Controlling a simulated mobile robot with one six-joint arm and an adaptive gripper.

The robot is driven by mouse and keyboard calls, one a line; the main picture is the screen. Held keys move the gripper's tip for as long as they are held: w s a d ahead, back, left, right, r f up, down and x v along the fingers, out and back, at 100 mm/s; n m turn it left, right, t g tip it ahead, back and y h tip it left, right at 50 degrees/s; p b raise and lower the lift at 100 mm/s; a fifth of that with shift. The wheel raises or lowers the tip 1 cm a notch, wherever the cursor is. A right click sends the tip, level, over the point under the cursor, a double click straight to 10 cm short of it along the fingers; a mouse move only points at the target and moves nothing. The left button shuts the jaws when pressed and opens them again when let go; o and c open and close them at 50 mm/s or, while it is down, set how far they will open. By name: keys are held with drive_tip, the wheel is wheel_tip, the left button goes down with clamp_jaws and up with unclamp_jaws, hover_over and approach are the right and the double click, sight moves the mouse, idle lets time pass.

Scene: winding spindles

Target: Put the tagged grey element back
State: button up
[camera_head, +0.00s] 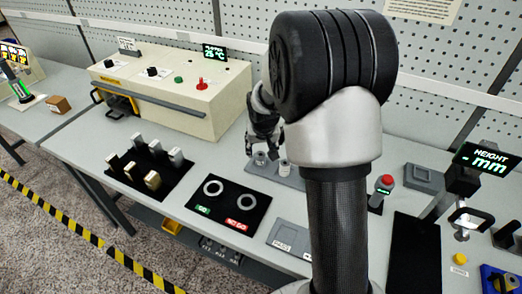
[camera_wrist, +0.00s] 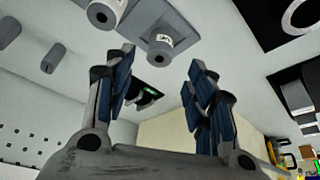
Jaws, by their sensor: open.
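My gripper (camera_head: 264,138) is open and empty, pointing down over the bench in the head view. Its two spread fingers (camera_wrist: 160,78) also show in the wrist view. Two small grey cylinders stand just beyond the fingertips, on or at a grey plate (camera_wrist: 194,30). The nearer cylinder (camera_wrist: 160,47) bears a white printed tag. The other cylinder (camera_wrist: 105,13) also has a pale printed label, cut by the frame edge. In the head view one cylinder (camera_head: 260,158) is under the gripper and the other (camera_head: 283,168) is just right of it. I cannot read the tags.
A cream machine (camera_head: 175,90) with a temperature display stands at back left. A black mat with metal blocks (camera_head: 148,170) and a go/no-go ring mat (camera_head: 228,206) lie in front. A PASS tray (camera_head: 289,238) and height gauge (camera_head: 463,185) are to the right.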

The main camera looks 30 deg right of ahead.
drive_tip(key=s+a+r, duration=0.5)
drive_tip(key=s+r, duration=0.1)
drive_tip(key=r, duration=0.5)
drive_tip(key=s+a+r+n, duration=0.1)
drive_tip(key=s+a+r, duration=0.1)
drive_tip(key=s, duration=0.6)
drive_tip(key=s+a+r+n+y, duration=0.1)
drive_tip(key=s+a+r+n, duration=0.1)
drive_tip(key=s+a, duration=0.3)
drive_tip(key=s+a+r+n, duration=0.1)
drive_tip(key=s+a+r, duration=0.1)
drive_tip(key=s, duration=0.9)
drive_tip(key=shift+s+a+r+y+p, duration=0.35)
drive_tip(key=shift+s+a+y+p, duration=0.1)
drive_tip(key=shift+a, duration=0.2)
drive_tip(key=shift+w, duration=0.1)
